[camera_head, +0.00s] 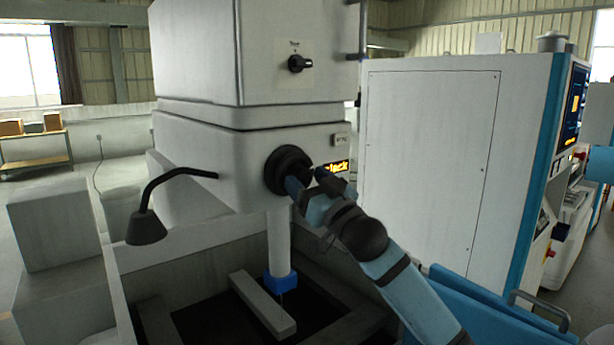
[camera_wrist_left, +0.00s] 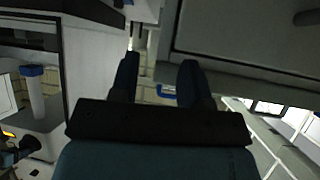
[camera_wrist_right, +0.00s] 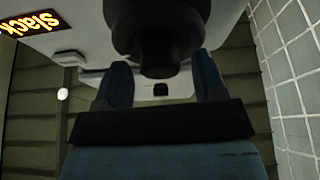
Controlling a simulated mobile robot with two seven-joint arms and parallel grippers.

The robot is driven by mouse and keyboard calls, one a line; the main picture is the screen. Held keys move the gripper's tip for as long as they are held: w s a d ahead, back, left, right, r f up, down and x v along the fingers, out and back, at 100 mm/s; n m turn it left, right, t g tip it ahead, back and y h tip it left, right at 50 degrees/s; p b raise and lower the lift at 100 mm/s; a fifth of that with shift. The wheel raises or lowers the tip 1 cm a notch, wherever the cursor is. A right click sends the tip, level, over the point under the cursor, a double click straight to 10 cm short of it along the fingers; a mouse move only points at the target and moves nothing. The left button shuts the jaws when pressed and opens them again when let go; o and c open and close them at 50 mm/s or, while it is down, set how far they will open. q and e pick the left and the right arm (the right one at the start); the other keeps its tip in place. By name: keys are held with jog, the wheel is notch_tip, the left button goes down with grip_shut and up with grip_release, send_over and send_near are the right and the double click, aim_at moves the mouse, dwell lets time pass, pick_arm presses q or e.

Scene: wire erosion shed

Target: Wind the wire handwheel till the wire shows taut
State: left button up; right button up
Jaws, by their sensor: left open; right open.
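The black wire handwheel (camera_head: 283,168) sits on the front of the white machine head, and it also shows in the right wrist view (camera_wrist_right: 155,22). My right gripper (camera_head: 307,186) is open at the wheel's front; in the right wrist view its fingers (camera_wrist_right: 162,82) stand either side of the wheel's dark protruding knob. I cannot tell whether they touch it. An amber display (camera_wrist_right: 32,34) reads "Slack"; the fingers partly cover it in the head view (camera_head: 338,167). A thin wire seems to run below the blue nozzle (camera_head: 280,281). My left gripper (camera_wrist_left: 158,75) is open and empty.
A black lamp (camera_head: 147,227) on a bent arm stands out left of the handwheel. A pale bar (camera_head: 262,304) lies in the dark tank under the nozzle. A tall white cabinet (camera_head: 430,150) stands to the right. A selector knob (camera_head: 299,63) is above the wheel.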

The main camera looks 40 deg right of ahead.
jog(key=shift+w, duration=0.2)
jog(key=c, duration=0.9)
